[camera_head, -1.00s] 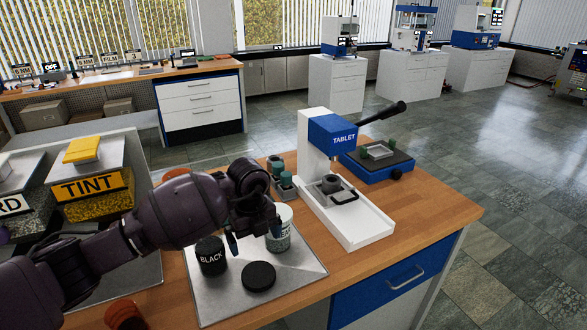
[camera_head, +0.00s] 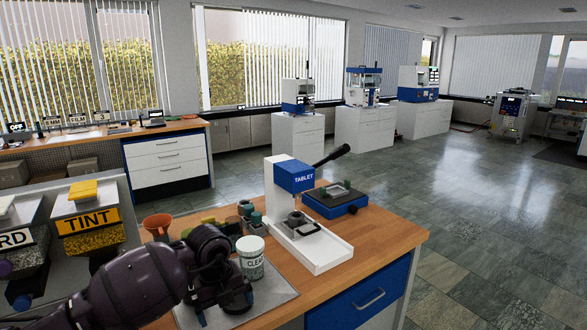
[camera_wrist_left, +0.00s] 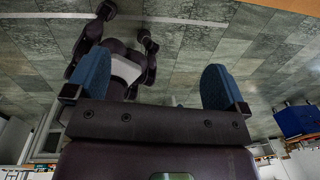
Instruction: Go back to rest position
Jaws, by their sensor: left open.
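My left gripper (camera_head: 226,308) is low over the metal mat (camera_head: 275,290) at the near end of the wooden bench, fingers pointing down. In the left wrist view the two blue fingertips (camera_wrist_left: 155,82) are wide apart with nothing between them. A white jar labelled "CLEA…" (camera_head: 251,260) stands on the mat just beyond the gripper, and I see no contact with it. My left arm and gripper cover the near part of the mat. My right gripper is not in view.
A white and blue tablet press (camera_head: 290,175) stands on the bench, with a blue base unit (camera_head: 332,203) beside it. An orange funnel (camera_head: 157,224) and the TINT hopper (camera_head: 92,221) are at the left. The floor (camera_head: 480,220) to the right is open.

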